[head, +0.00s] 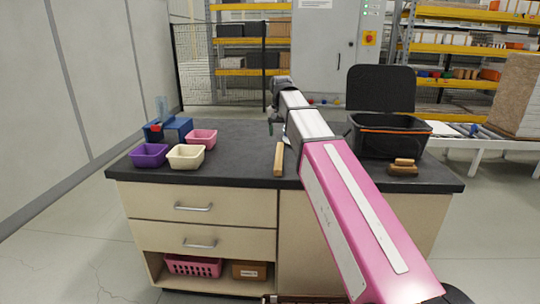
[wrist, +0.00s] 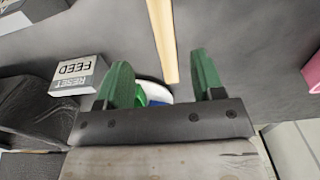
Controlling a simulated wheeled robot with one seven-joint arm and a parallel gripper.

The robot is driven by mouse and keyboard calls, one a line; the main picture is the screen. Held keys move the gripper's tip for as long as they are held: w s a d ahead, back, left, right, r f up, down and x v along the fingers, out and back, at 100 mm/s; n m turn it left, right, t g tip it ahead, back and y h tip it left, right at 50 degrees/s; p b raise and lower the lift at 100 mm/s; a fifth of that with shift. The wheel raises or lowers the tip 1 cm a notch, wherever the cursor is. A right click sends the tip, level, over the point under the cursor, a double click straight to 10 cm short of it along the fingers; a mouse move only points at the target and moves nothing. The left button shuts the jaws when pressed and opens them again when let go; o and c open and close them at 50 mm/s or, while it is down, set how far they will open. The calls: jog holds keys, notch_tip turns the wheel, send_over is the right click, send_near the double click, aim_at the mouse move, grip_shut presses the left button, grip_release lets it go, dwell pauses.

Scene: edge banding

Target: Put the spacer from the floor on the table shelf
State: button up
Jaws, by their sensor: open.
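My gripper (wrist: 165,75) is open in the wrist view, its two green fingers apart with nothing held. In the head view the end of my arm hangs over the table (head: 237,140), and the fingers are small there. A long pale wooden strip (head: 278,159) lies on the tabletop; it also shows beyond the fingers in the wrist view (wrist: 163,38). I cannot tell whether this strip is the spacer. I see no clear spacer on the visible floor. The open shelf (head: 223,283) under the drawers holds a pink basket (head: 193,266) and a brown box (head: 249,271).
Purple (head: 149,155), cream (head: 186,156) and pink (head: 202,139) bins stand at the table's left, near a blue device (head: 168,130). A black crate (head: 385,138) and brown blocks (head: 403,168) are at the right. A FEED/RESET block (wrist: 78,76) is left of the fingers.

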aim_at(279, 154)
jog(key=shift+w+f, duration=0.15)
jog(key=shift+f, duration=0.25)
jog(key=shift+w+a+f, duration=0.1)
jog(key=shift+f, duration=2.4)
jog(key=shift+w+a+f, duration=0.1)
jog(key=shift+f, duration=2.4)
jog(key=c, duration=1.1)
jog(key=shift+r, duration=0.1)
jog(key=shift+r, duration=0.45)
jog(key=r, duration=0.1)
jog(key=s+r, duration=0.1)
jog(key=r, duration=0.1)
jog(key=shift+a+r, duration=0.1)
jog(key=shift+r, duration=0.2)
jog(key=s+a+r, duration=0.1)
jog(key=s+r, duration=0.1)
jog(key=s, duration=0.1)
jog(key=s+a+r, duration=0.1)
jog(key=s+r, duration=0.1)
jog(key=s, duration=0.1)
jog(key=s+a+r, duration=0.1)
jog(key=s+r, duration=0.1)
jog(key=s, duration=0.2)
jog(key=shift+a+r, duration=0.2)
jog(key=shift+a, duration=0.2)
